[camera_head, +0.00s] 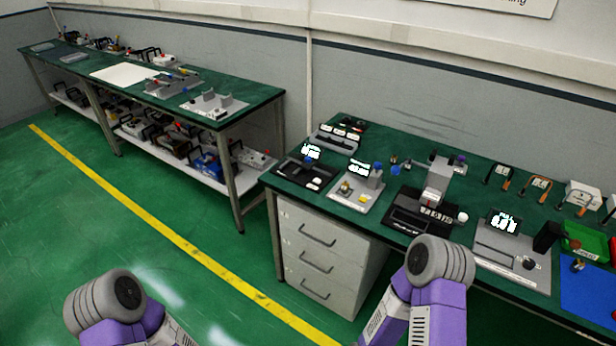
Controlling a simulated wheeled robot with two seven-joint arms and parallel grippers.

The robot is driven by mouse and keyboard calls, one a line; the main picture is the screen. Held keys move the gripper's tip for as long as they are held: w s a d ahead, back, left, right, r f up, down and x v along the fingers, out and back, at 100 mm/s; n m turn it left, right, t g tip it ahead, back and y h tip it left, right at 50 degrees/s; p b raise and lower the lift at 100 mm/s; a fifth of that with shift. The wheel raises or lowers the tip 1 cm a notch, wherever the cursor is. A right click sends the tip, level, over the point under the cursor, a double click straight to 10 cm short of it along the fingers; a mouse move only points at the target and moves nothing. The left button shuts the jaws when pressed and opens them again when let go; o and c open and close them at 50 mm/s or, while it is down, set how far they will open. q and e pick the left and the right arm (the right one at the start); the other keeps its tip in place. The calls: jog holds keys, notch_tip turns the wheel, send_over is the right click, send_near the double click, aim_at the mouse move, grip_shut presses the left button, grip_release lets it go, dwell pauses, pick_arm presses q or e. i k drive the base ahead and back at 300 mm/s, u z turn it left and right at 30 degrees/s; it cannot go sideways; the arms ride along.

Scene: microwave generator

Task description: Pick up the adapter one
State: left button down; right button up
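I cannot tell which of the small parts is adapter one. Small metal and coloured parts stand on the right green-topped table (300,188). Purple and grey links of both my arms show at the bottom edge, left and right of centre. They are in front of the right table and over the floor. Neither gripper's fingers show in this view.
Several instruments with lit displays, such as a grey one (512,250), stand on the right table. A drawer cabinet (325,255) is below it. A green tray (588,240) and a blue tray (590,290) lie far right. A long table (255,100) stands behind left. Floor at left is clear.

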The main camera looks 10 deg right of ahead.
aim_at(345, 187)
jog(key=z, duration=0.1)
jog(key=i, duration=0.9)
jog(key=z, duration=0.45)
